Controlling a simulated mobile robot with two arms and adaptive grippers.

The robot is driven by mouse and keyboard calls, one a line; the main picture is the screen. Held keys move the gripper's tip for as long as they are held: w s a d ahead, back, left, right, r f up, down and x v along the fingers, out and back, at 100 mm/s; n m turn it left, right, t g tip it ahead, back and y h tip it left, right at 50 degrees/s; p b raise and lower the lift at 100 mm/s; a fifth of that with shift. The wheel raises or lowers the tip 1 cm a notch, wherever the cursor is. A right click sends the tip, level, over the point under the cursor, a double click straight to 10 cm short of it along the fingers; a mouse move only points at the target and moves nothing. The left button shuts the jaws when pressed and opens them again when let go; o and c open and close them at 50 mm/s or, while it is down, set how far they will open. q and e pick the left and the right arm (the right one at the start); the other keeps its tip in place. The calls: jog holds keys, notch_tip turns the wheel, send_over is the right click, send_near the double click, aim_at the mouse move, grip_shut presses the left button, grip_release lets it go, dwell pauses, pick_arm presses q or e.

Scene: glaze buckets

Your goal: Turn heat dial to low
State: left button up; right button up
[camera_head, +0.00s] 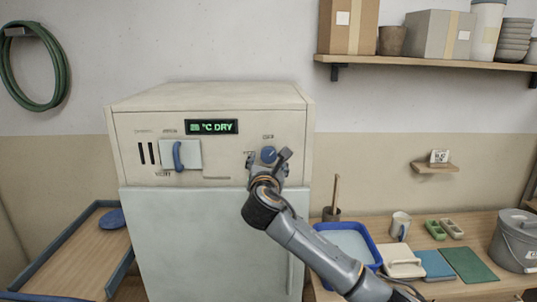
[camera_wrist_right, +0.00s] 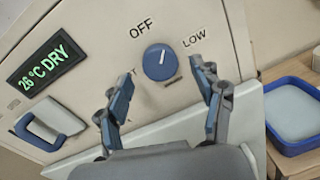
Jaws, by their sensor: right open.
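The heat dial (camera_head: 268,154) is a round blue knob on the cream control panel. In the right wrist view, the dial (camera_wrist_right: 159,62) has a white mark pointing between the OFF and LOW labels. My right gripper (camera_head: 268,161) is in front of the panel at the dial. In the right wrist view, the gripper (camera_wrist_right: 161,74) is open, with one finger on each side of the dial and a visible gap to it. A label at the dial's lower left is partly hidden by a finger. My left gripper is not in view.
A lit display (camera_head: 211,127) reads DRY, and a blue handle (camera_head: 178,155) sits left of the dial. A blue tub (camera_head: 373,236) stands on the bench at right, with a grey bucket (camera_head: 515,240) farther right. A wooden tray (camera_head: 74,265) is at left.

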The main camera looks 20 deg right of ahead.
aim_at(269, 156)
jog(key=shift+x, duration=1.55)
jog(key=c, duration=1.2)
